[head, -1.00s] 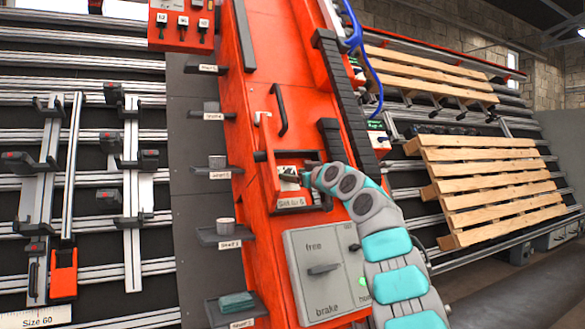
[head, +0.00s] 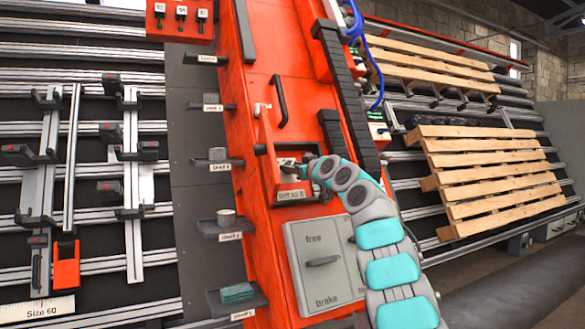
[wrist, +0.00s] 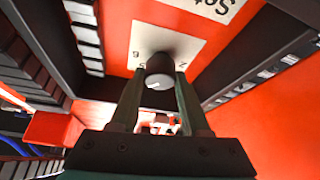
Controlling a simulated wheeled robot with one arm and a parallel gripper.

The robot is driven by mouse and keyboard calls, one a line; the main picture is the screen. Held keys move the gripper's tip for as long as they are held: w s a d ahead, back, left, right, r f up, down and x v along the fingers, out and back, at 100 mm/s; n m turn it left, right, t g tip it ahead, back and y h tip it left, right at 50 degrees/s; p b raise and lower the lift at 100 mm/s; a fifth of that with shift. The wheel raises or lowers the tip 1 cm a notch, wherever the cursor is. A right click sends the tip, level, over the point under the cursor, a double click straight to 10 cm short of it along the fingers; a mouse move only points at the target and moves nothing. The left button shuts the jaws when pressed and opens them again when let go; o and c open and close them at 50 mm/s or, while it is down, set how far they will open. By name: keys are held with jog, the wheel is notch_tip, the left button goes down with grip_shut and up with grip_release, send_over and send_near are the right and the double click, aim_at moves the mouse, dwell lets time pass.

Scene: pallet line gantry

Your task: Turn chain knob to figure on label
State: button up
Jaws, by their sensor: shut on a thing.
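The chain knob (wrist: 159,72) is a dark round knob with a pale mark on its face, on a white dial plate (wrist: 185,42) with figures around it. One figure left of the knob looks like a 6; the others are partly hidden. My gripper (wrist: 160,85) is shut on the knob, one finger on each side. In the head view my gripper (head: 306,167) reaches into a recess of the red gantry column. A white label (head: 292,195) sits just below the recess; it reads "Set to" with a figure I cannot read surely. The label is cut off in the wrist view (wrist: 217,5).
A grey free/brake lever panel (head: 322,265) is below the recess. A black handle (head: 279,102) stands out above it. Small shelves (head: 222,228) run down the left side. Wooden pallets (head: 490,170) lie on rails at right.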

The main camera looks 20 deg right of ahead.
grip_shut()
